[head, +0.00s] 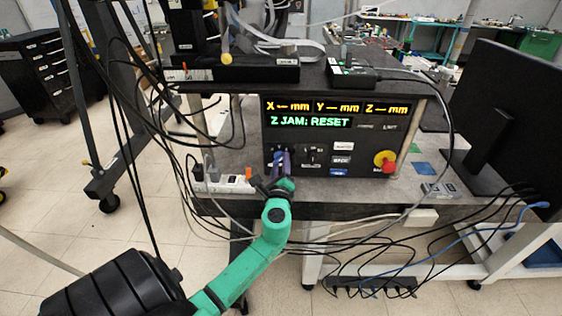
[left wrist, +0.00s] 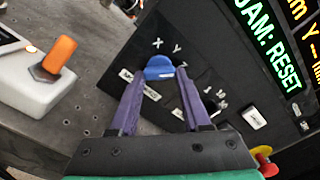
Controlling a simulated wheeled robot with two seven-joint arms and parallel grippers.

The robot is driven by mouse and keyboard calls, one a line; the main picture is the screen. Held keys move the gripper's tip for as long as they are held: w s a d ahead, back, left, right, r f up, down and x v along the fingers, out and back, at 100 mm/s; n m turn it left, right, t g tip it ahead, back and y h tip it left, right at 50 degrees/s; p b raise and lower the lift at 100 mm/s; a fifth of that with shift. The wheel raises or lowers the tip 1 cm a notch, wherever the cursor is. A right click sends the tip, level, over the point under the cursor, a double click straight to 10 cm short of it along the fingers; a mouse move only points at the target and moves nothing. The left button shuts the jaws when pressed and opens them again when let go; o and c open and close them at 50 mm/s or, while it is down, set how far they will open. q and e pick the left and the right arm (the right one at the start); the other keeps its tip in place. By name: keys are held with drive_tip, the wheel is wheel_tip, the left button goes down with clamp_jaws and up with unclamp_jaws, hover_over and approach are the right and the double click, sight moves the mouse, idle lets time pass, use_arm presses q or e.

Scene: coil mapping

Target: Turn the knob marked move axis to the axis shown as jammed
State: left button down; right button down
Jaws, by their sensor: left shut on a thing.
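The control box (head: 345,165) stands on the bench, and its display (head: 310,122) reads "Z JAM: RESET" in green under the X, Y and Z mm fields. In the left wrist view a blue knob (left wrist: 160,67) sits below the printed letters X, Y and Z. My left gripper (head: 280,160) reaches the lower left of the panel. Its purple fingers are shut on the blue knob, one on each side. I cannot tell exactly which letter the knob points at. My right gripper is not in view.
A red emergency button (head: 385,160) on a yellow base is at the panel's right. A white power strip (head: 222,183) with an orange switch (left wrist: 59,52) lies left of the box. Loose cables hang around the bench, and a black monitor (head: 500,115) stands at right.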

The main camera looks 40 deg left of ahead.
use_arm(q)
drive_tip(key=shift+a+r+m, duration=0.15)
drive_tip(key=shift+r+m, duration=0.15)
drive_tip(key=shift+r, duration=0.05)
drive_tip(key=shift+c, duration=1.8)
unclamp_jaws()
drive_tip(key=shift+f, duration=0.2)
drive_tip(key=shift+f, duration=0.1)
drive_tip(key=shift+s+d, duration=0.25)
drive_tip(key=shift+d, duration=0.05)
drive_tip(key=b+v, duration=0.2)
drive_tip(key=v, duration=1.1)
drive_tip(key=shift+s+d, duration=0.2)
drive_tip(key=shift+s, duration=0.1)
